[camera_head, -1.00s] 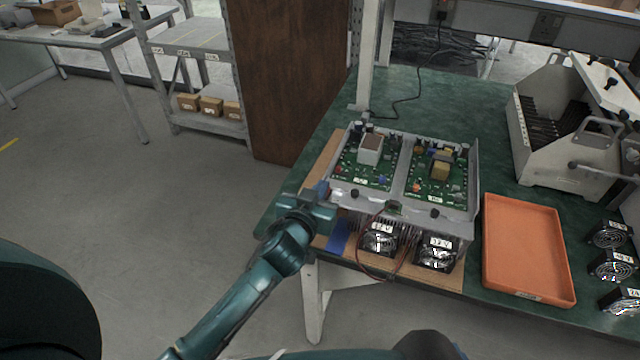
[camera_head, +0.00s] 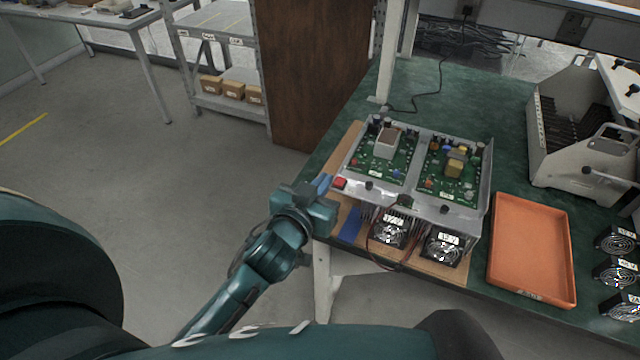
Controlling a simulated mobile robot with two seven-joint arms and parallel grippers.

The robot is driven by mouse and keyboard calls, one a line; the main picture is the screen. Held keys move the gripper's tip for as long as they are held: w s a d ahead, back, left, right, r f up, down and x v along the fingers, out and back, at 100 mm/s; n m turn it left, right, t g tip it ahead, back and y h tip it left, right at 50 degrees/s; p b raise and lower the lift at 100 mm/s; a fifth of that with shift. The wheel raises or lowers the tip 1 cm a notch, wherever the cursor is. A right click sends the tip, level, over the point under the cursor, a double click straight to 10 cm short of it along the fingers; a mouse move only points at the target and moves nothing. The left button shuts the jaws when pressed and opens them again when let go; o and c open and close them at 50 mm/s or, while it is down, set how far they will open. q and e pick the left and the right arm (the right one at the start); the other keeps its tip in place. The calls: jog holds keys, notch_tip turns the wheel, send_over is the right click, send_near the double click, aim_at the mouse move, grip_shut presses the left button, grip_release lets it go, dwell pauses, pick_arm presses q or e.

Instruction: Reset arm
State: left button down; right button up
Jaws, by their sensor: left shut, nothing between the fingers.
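My left gripper (camera_head: 324,183) is at the end of the teal arm that comes in from the lower left. It is shut and empty, just left of the open metal chassis with green circuit boards. The chassis (camera_head: 440,207) rests on a brown board on the green workbench (camera_head: 428,96). A red switch (camera_head: 339,183) on the chassis corner is close beside the fingertips; I cannot tell whether they touch. My right gripper is not in view.
Two fans (camera_head: 389,231) sit at the chassis front. An orange tray (camera_head: 531,248) lies to its right, with several loose fans (camera_head: 614,240) beyond. A grey machine (camera_head: 572,140) stands at the back right. Open floor (camera_head: 150,160) lies left of the bench.

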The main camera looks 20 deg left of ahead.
pick_arm(q)
jog(key=shift+s+r, duration=0.2)
jog(key=shift+s, duration=0.25)
jog(key=shift+f, duration=0.1)
